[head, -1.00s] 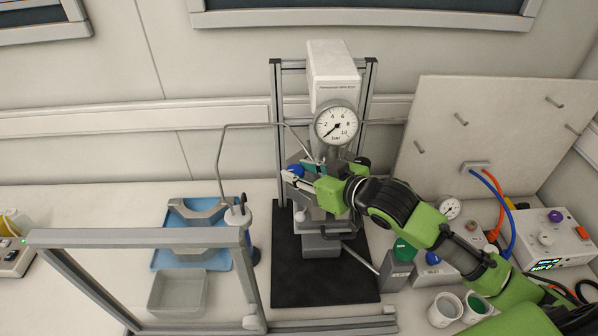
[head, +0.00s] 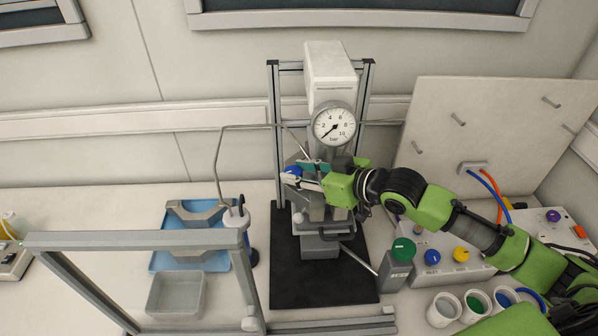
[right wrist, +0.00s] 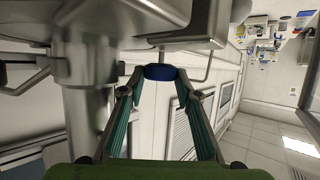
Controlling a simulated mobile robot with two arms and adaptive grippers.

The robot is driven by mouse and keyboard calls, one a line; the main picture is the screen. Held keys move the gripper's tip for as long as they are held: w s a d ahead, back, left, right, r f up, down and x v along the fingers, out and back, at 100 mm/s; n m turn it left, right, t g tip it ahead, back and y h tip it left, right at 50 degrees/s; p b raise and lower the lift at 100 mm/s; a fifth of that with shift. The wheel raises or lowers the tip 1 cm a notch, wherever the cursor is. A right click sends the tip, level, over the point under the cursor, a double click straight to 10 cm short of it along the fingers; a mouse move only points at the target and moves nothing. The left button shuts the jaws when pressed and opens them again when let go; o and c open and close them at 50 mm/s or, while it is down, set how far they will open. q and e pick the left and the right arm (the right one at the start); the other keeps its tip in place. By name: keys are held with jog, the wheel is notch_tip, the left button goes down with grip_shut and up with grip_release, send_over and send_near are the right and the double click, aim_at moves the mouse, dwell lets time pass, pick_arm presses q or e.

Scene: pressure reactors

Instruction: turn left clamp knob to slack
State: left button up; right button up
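The left clamp knob is blue (head: 293,171) and sits on the left side of the reactor (head: 318,205), below its round pressure gauge (head: 334,125). My right gripper (head: 297,179) reaches across the front of the reactor from the right, with its fingertips at the knob. In the right wrist view the blue knob (right wrist: 160,72) sits between the two fingertips (right wrist: 160,76), which close in on both its sides. Part of the clamp is hidden behind the gripper. My left gripper is not in view.
The reactor stands on a black mat (head: 345,290) inside an upright metal frame (head: 365,100). A thin bent tube (head: 218,165) runs on its left. A blue tray (head: 172,262), a clear bin (head: 160,295) and a grey rail frame (head: 110,240) are left. Control boxes (head: 465,245) and cups (head: 443,308) are right.

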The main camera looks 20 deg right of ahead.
jog(key=shift+o, duration=0.3)
jog(key=shift+d, duration=0.1)
jog(key=v, duration=0.6)
jog(key=shift+s+d, duration=0.15)
jog(key=shift+s, duration=0.05)
jog(key=shift+s+d+r, duration=0.15)
jog(key=shift+s+r, duration=0.05)
jog(key=shift+s, duration=0.1)
